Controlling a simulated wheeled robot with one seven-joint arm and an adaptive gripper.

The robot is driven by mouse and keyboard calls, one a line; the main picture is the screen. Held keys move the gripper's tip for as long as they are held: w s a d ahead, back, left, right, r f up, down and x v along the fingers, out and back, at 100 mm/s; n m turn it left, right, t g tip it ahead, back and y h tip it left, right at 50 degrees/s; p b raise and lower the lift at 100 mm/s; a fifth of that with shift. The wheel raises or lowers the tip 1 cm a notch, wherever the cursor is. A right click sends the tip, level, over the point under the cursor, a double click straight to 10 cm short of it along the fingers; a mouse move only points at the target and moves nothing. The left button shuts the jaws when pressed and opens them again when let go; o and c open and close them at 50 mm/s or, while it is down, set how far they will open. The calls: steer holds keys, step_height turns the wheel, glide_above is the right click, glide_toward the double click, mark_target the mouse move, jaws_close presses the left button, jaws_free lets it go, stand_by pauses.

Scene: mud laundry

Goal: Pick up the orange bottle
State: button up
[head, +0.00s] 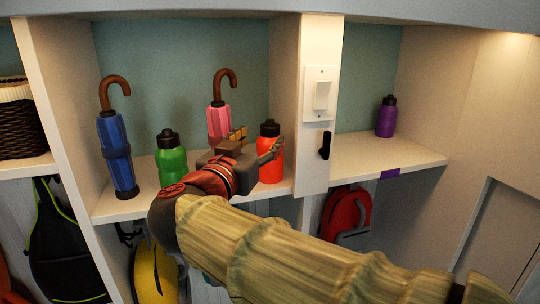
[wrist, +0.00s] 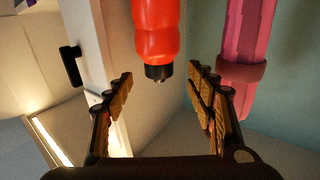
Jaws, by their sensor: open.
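The orange bottle (head: 270,168), red-orange with a black cap, stands upright on the middle cubby's shelf, near its right wall. In the wrist view the orange bottle (wrist: 157,30) appears upside down, cap lowest. My gripper (head: 255,143) is in front of and just left of the bottle in the head view, covering part of its left side. In the wrist view my gripper (wrist: 159,75) is open, and the bottle's cap lines up with the gap between its fingers. Nothing is held. I cannot tell the exact distance to the bottle.
A green bottle (head: 171,162), a blue umbrella (head: 116,155) and a pink umbrella (head: 218,118) share the shelf. A divider with a switch (head: 321,94) and black hook (head: 325,146) stands right of the bottle. A purple bottle (head: 386,119) stands in the right cubby.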

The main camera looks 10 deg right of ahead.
mark_target(267, 133)
steer(key=p+x, duration=0.1)
steer(key=x, duration=0.6)
steer(key=shift+w+d+r, duration=0.1)
steer(key=shift+w+d, duration=0.1)
steer(key=shift+w, duration=0.1)
steer(key=shift+s, duration=0.1)
steer(key=c, duration=0.3)
steer(key=c, duration=1.2)
jaws_close()
